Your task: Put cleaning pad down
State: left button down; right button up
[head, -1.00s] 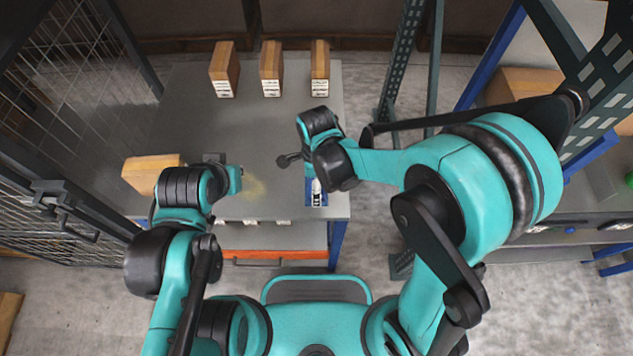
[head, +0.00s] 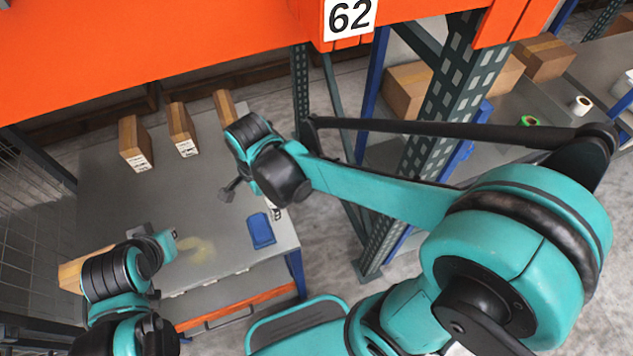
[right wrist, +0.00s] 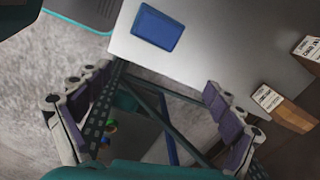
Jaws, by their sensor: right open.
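The cleaning pad, a blue rectangle (head: 261,230), lies flat on the grey tabletop (head: 110,195) near its right front corner. It also shows whole in the right wrist view (right wrist: 158,27), near the table edge. My right gripper (head: 252,202) is open and empty, above the table and apart from the pad. Its two spread fingers show in the right wrist view (right wrist: 160,88) with nothing between them. My left gripper (head: 166,243) is over the table's front left part; its fingers are too hidden to read.
Several cartons stand on the table, such as one at the back (head: 134,143) and one at left (head: 75,272). A yellowish smear (head: 195,250) marks the tabletop. An orange beam (head: 200,45) and a green rack upright (head: 440,120) stand close to my right arm.

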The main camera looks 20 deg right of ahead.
pick_arm(q)
jog(key=shift+s, duration=0.1)
pick_arm(e)
jog(key=s+d+r+n+t, duration=0.2)
jog(key=d+r+n+t, duration=0.1)
jog(key=d+n, duration=0.4)
jog(key=s+d+r+n+t, duration=0.3)
jog(key=d+n, duration=0.4)
jog(key=n, duration=0.1)
jog(key=shift+s+d, duration=0.15)
jog(key=shift+d, duration=0.15)
pick_arm(q)
jog(key=c, duration=2.3)
grip_release()
